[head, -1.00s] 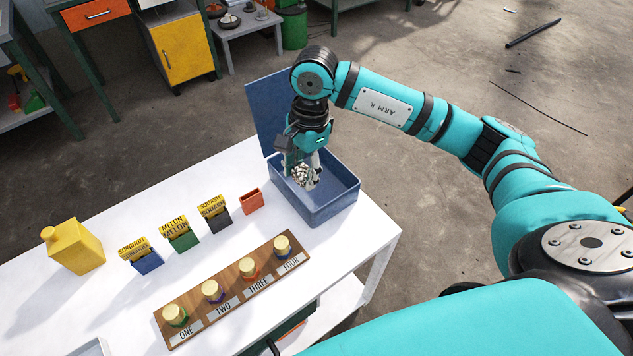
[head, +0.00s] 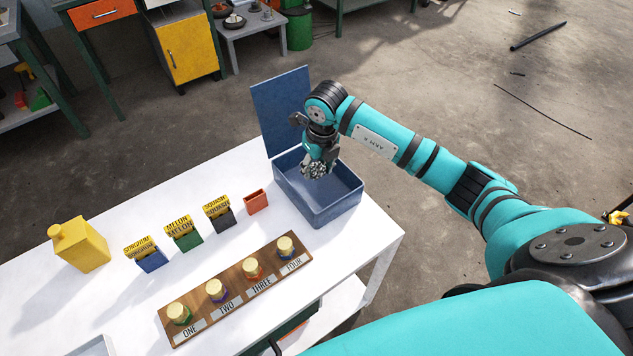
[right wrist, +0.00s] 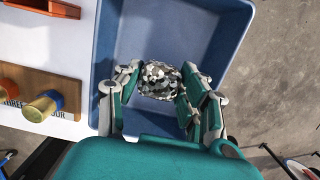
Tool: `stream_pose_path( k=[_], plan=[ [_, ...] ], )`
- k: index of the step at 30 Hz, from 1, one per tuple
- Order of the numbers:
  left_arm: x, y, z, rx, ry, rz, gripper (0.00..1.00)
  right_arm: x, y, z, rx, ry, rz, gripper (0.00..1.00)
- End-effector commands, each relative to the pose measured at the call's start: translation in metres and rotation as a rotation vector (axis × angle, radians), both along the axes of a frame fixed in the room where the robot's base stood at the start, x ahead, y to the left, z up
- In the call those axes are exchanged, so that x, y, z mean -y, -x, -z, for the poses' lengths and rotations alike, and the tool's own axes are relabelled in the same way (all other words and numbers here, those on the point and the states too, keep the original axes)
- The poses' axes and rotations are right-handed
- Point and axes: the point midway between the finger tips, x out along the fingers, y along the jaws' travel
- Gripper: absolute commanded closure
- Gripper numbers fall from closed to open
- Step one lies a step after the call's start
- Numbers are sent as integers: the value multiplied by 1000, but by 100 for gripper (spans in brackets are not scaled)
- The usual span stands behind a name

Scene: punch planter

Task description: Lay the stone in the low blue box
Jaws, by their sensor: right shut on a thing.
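The low blue box (head: 335,208) stands open at the far right corner of the white table, its lid (head: 281,108) raised at the back. My right gripper (head: 316,170) is over the inside of the box, pointing down. It is shut on the speckled grey-white stone (right wrist: 160,80), which shows between the two fingers in the right wrist view. The box's floor (right wrist: 175,30) shows bare around the stone there. I cannot tell how far the stone is above that floor. My left gripper is not in view.
A small red box (head: 256,202) stands just left of the blue box. Seed packets (head: 184,234), a yellow bottle (head: 80,245) and a wooden board (head: 240,290) with several knobbed pegs are on the white table (head: 120,215). Concrete floor lies right of the table.

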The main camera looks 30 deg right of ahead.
Motion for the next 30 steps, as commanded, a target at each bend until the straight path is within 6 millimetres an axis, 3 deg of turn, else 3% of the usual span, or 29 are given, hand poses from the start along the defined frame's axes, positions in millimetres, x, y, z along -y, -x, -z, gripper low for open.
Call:
stream_pose_path(
  k=[14, 26, 27, 30],
  plan=[
    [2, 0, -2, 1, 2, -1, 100, 0, 1, 54, -1, -2, -2, 100],
    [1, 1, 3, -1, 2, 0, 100, 0, 0, 62, 2, 0, -3, 100],
    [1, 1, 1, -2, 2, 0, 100, 0, 0, 60, 2, -1, -3, 55],
    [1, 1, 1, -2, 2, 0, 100, 0, 0, 60, 1, -1, -3, 42]
  ],
)
